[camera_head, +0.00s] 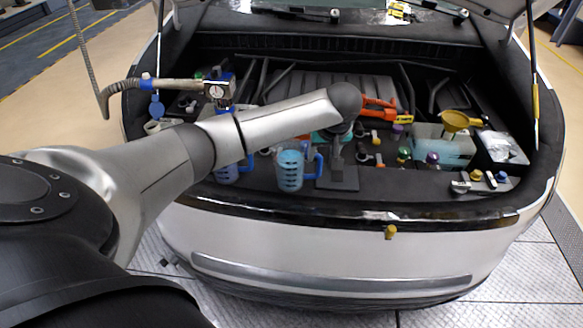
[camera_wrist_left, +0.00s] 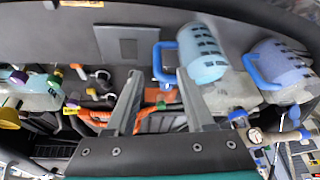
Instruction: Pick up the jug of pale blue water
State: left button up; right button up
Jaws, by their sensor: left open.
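The pale blue jug (camera_head: 290,171), with dark marks and a blue handle, stands upright in the engine bay near its front edge. In the left wrist view the pale blue jug (camera_wrist_left: 204,56) has its handle turned toward my left gripper (camera_wrist_left: 157,82). My left gripper (camera_head: 337,165) is open and empty, just right of that handle in the head view. The fingers and handle look apart, but the exact gap is hard to tell. A second, darker blue jug (camera_head: 227,174) stands to the left, partly behind my left arm; it shows in the left wrist view (camera_wrist_left: 281,68).
A hose nozzle with a gauge (camera_head: 215,91) is at the left. At the right are a translucent tank (camera_head: 443,150) with a yellow funnel (camera_head: 456,120), and several coloured caps. A dark square plate (camera_head: 338,179) lies under my gripper.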

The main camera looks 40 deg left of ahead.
aim_at(320, 165)
pick_arm(q)
jog(key=shift+d+b+x, duration=0.15)
jog(key=shift+b+x, duration=0.2)
jog(key=shift+x, duration=1.35)
jog(key=shift+d+b+x, duration=0.15)
jog(key=shift+b+x, duration=0.15)
jog(key=shift+x, duration=1.4)
jog(key=shift+f, duration=0.1)
jog(key=shift+c, duration=0.3)
grip_shut()
